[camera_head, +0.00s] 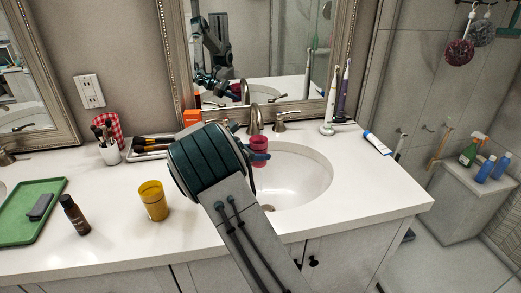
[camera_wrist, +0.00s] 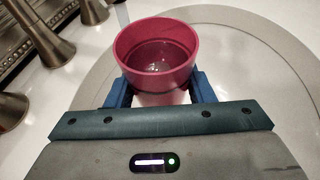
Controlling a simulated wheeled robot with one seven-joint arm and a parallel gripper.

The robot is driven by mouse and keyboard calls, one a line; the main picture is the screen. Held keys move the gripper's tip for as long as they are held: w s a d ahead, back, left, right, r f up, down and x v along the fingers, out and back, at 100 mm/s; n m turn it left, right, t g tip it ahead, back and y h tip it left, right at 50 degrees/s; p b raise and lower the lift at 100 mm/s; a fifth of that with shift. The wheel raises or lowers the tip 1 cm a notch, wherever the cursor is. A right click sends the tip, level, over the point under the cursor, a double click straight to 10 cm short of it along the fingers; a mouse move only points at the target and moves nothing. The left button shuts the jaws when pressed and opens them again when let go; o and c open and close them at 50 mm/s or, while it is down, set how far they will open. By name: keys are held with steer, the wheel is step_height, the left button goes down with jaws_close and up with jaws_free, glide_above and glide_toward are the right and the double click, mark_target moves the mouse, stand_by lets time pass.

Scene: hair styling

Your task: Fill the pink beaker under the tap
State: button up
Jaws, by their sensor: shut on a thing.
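The pink beaker (camera_head: 259,146) is upright over the sink basin (camera_head: 305,178), just in front of the metal tap (camera_head: 255,120). My gripper (camera_head: 262,158) is shut on it, and the arm hides part of the basin. In the wrist view, the beaker (camera_wrist: 156,62) sits between the blue fingers of my gripper (camera_wrist: 160,95), its open top facing up. Bright glints show inside it; I cannot tell how much water it holds. A thin pale strip, possibly water, shows behind its far left rim, by the tap spout (camera_wrist: 93,10).
A tap handle (camera_head: 279,122) stands right of the spout. A yellow cup (camera_head: 153,201), brown bottle (camera_head: 74,214) and green tray (camera_head: 22,222) are on the left counter. Electric toothbrushes (camera_head: 328,115) and a tube (camera_head: 377,143) are at the right. The front counter beside the yellow cup is clear.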

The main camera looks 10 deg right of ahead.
steer(key=shift+s+a, duration=0.25)
steer(key=shift+s, duration=0.25)
steer(key=shift+s+a, duration=0.25)
steer(key=shift+s, duration=0.2)
steer(key=s+a+r+p, duration=0.3)
steer(key=s, duration=0.4)
steer(key=shift+a+r, duration=0.25)
steer(key=shift+r, duration=0.05)
stand_by(0.5)
